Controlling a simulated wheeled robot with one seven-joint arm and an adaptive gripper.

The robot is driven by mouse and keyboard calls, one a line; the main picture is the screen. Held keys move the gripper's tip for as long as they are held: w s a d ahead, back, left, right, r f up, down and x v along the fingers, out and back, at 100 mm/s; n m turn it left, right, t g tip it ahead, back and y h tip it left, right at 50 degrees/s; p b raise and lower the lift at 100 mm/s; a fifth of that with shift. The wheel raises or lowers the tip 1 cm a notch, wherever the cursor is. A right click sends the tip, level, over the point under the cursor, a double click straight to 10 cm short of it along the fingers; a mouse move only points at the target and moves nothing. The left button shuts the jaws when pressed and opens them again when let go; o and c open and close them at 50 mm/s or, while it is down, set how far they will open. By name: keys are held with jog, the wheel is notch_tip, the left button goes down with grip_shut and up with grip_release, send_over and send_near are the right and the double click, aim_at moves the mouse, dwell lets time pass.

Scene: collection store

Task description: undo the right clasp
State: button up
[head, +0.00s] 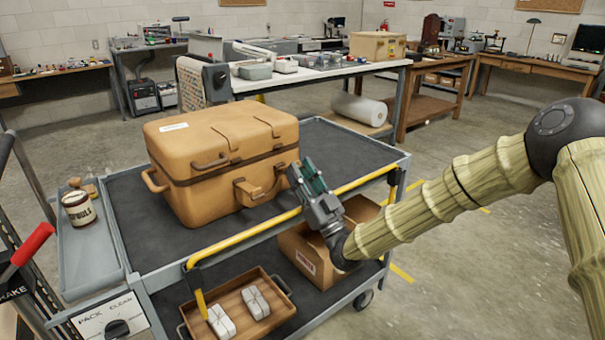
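A closed tan case (222,160) with a dark seam around its middle stands on the cart's upper deck. A handle (262,188) sits on its front face, towards the right, and a curved brown fitting (210,162) crosses the lid's front at the left. The right clasp cannot be made out clearly; my gripper is close to that end of the case. My gripper (306,176), with dark green finger pads, points up and left beside the case's front right corner. Whether it touches the case, and how far its fingers are apart, I cannot tell.
The cart has a yellow rail (345,190) along its front edge, under my gripper. A side tray (85,255) holds a labelled jar (78,208). The lower shelf carries a cardboard box (305,262) and a wooden tray (262,322). The upper deck (350,150) is clear behind my gripper.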

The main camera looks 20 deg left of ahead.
jog(key=shift+s+d+f, duration=0.2)
jog(key=shift+s+f, duration=0.05)
jog(key=shift+f, duration=0.3)
jog(key=shift+o, duration=1.2)
jog(key=v, duration=1.1)
jog(key=shift+r, duration=0.2)
jog(key=shift+d, duration=0.1)
